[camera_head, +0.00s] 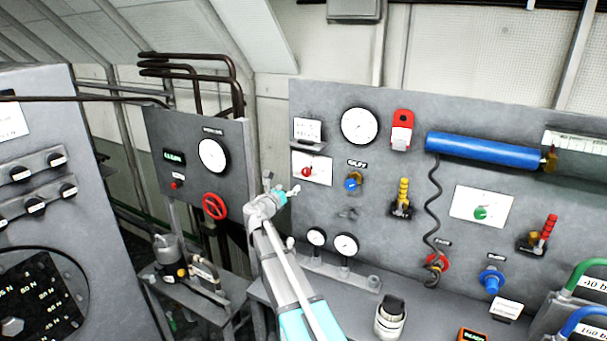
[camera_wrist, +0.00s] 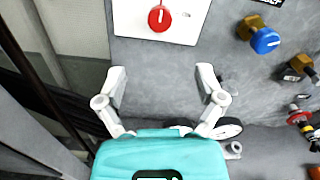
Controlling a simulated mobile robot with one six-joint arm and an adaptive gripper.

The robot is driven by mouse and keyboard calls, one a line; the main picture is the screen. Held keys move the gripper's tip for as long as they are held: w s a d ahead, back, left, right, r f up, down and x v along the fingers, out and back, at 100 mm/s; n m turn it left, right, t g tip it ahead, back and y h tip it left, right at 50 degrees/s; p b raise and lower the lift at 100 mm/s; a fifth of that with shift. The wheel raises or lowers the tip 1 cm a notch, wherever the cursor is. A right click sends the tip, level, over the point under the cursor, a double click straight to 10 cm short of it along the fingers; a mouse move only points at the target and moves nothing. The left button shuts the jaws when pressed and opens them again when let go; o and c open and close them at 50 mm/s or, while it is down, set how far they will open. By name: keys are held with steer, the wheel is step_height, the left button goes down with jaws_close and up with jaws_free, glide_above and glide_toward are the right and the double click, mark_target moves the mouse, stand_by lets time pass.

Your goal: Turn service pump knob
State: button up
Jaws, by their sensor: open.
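A red knob (camera_head: 307,171) with a white pointer line sits on a white plate (camera_head: 323,178) on the grey panel. Its label is too small to read, so I cannot confirm that it is the service pump knob. In the wrist view the red knob (camera_wrist: 160,18) is at the top centre, its pointer about upright, on the white plate (camera_wrist: 191,32). My gripper (camera_head: 294,190) is just below and left of the plate in the head view. In the wrist view my gripper (camera_wrist: 162,82) is open and empty, its fingers spread apart below the knob and not touching it.
A blue knob on a brass valve (camera_head: 351,183) is right of the plate. Two small gauges (camera_head: 331,242) are below. A green knob (camera_head: 480,213) on another white plate is farther right. A red handwheel (camera_head: 214,206) is on the left panel.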

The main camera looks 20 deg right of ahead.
mark_target(305, 173)
steer(key=x, duration=1.3)
steer(key=shift+w+d, duration=0.2)
steer(key=shift+d, duration=0.05)
steer(key=shift+c, duration=0.2)
